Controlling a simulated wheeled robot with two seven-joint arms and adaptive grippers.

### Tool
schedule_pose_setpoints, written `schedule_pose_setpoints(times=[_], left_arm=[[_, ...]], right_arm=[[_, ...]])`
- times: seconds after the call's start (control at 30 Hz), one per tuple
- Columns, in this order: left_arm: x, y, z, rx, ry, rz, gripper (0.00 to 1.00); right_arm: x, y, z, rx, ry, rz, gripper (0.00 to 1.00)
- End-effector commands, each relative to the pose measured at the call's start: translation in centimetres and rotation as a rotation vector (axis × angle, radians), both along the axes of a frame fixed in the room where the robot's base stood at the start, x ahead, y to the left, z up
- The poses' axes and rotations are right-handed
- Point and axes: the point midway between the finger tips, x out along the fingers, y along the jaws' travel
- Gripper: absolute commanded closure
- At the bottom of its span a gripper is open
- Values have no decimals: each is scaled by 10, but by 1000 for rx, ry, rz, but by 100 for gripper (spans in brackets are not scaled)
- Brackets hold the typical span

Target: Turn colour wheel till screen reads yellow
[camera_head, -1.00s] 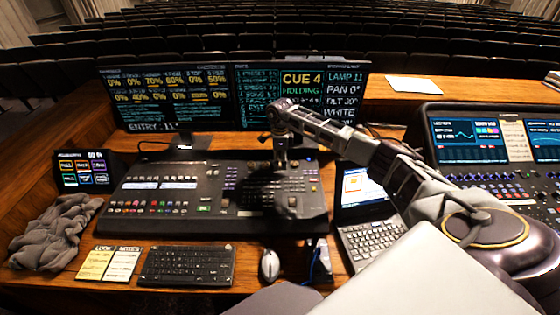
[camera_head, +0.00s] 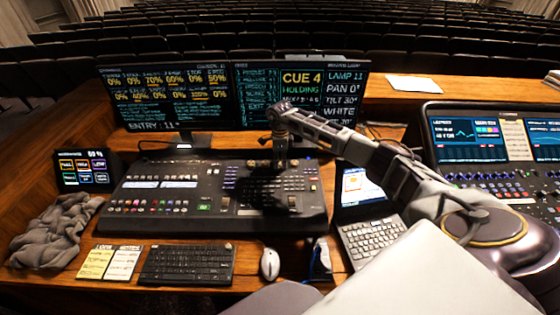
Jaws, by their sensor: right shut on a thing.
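The right monitor screen (camera_head: 340,92) at the back reads LAMP 11, PAN 0°, TILT 30° and WHITE, beside CUE 4 HOLDING. My right gripper (camera_head: 280,163) points down at the upper middle of the black lighting console (camera_head: 150,188), its arm coming in from the right. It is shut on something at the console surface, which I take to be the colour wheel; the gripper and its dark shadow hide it. Several other wheels or knobs sit near it on the console. My left gripper does not show.
A small touch screen (camera_head: 85,171) and a grey cloth (camera_head: 57,236) lie at left. A keyboard (camera_head: 187,264), mouse (camera_head: 270,264) and note cards (camera_head: 110,262) are in front. A laptop (camera_head: 366,225) and sound desk (camera_head: 495,165) stand at right. Little of the desk is free.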

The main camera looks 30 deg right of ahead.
Motion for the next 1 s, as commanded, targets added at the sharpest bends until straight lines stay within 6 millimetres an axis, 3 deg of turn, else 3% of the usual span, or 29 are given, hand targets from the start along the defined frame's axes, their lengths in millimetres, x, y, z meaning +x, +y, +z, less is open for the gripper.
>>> schedule_pose_setpoints(times=[0.47,1.0], left_arm=[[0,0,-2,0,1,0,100],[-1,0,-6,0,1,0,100]], right_arm=[[1,0,0,-1,-2,-103,95],[1,0,1,-1,-2,-473,95]])
